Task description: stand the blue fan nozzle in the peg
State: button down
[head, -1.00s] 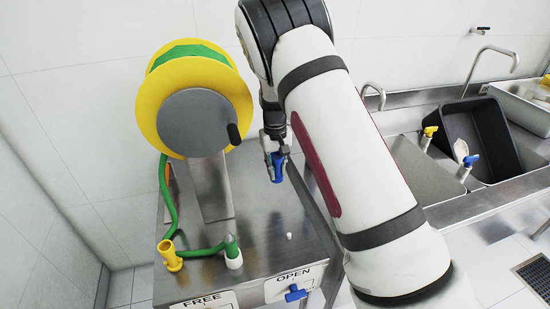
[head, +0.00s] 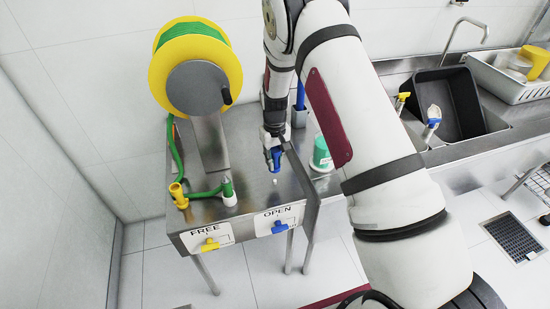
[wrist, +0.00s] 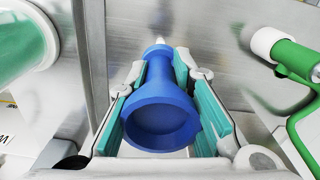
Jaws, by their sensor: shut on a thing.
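My gripper (head: 272,157) is shut on the blue fan nozzle (head: 276,160) and holds it above the right part of the steel stand. In the wrist view the blue fan nozzle (wrist: 160,108) sits between the two teal finger pads, its wide open end towards the camera. The white peg (head: 275,181) stands on the stand top just below the nozzle in the head view. In the wrist view only the tip of the peg (wrist: 160,41) shows beyond the nozzle's far end. I cannot tell whether nozzle and peg touch.
A yellow hose reel (head: 161,75) stands at the back left. A green hose (head: 178,160) runs to a yellow fitting (head: 178,194) and a white-based green piece (head: 228,193). A green container (head: 321,154) is right of the gripper. Sinks lie further right.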

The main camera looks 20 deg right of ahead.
aim_at(275, 149)
jog(key=shift+f+b, duration=0.75)
jog(key=shift+f, duration=1.7)
jog(key=shift+f+b, duration=0.65)
jog(key=shift+f, duration=0.75)
dwell(0.4)
jog(key=c, duration=1.3)
grip_release()
jog(key=shift+c, duration=0.2)
notch_tip(275, 149, up, 12)
jog(key=shift+r, duration=0.1)
